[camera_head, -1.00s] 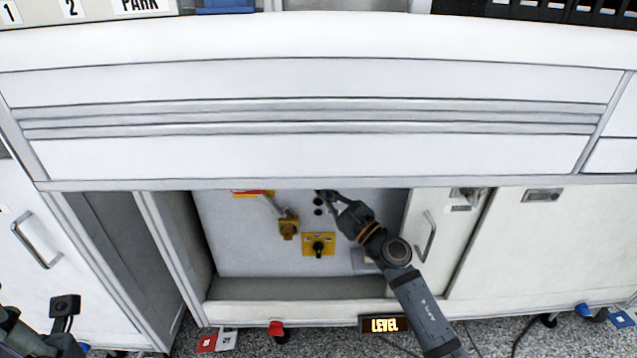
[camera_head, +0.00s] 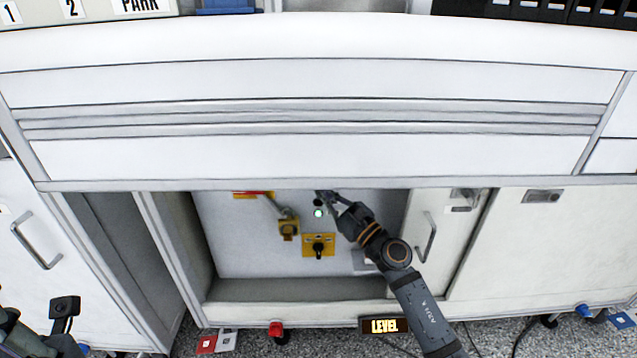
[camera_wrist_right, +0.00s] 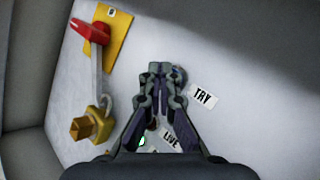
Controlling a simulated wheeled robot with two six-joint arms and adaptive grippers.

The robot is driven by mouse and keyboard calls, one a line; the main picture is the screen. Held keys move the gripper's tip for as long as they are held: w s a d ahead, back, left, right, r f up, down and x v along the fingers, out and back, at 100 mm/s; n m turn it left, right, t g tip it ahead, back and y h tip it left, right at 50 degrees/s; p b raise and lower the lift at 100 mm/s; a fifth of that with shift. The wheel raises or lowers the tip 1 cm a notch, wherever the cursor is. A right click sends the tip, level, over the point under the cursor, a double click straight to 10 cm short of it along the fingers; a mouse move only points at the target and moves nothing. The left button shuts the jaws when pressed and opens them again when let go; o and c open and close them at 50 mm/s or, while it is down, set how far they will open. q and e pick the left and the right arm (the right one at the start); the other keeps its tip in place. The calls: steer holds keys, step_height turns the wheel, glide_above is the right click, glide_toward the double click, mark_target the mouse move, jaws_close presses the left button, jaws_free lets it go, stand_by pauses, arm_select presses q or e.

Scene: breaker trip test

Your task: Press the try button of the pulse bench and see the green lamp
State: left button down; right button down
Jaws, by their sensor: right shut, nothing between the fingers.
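My right gripper (camera_head: 328,197) reaches into the open bay at the grey panel (camera_head: 235,240). It is shut and empty, and its tips (camera_wrist_right: 166,72) are at the try button (camera_wrist_right: 181,74), which they mostly cover, beside the TRY label (camera_wrist_right: 203,95). I cannot tell for certain whether they touch it. A lamp (camera_head: 318,213) below the fingertips glows green-white. Its green edge also shows in the right wrist view (camera_wrist_right: 142,141), near the LIVE label (camera_wrist_right: 171,141). My left gripper (camera_head: 65,306) is at the lower left, away from the panel; its fingers are unclear.
A red-handled switch (camera_wrist_right: 92,32) on a yellow plate and a brass-coloured padlock (camera_head: 289,227) sit left of the button. A yellow plate with a black knob (camera_head: 319,246) is below. The bay's top edge and the right door (camera_head: 425,240) bound the opening.

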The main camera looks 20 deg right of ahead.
steer(key=shift+s+a, duration=0.15)
steer(key=shift+s, duration=0.4)
steer(key=s, duration=0.2)
steer(key=s+a, duration=0.1)
steer(key=s, duration=0.1)
steer(key=shift+s+a+p, duration=0.2)
steer(key=shift+s+p, duration=0.1)
steer(key=shift+s, duration=0.1)
stand_by(0.4)
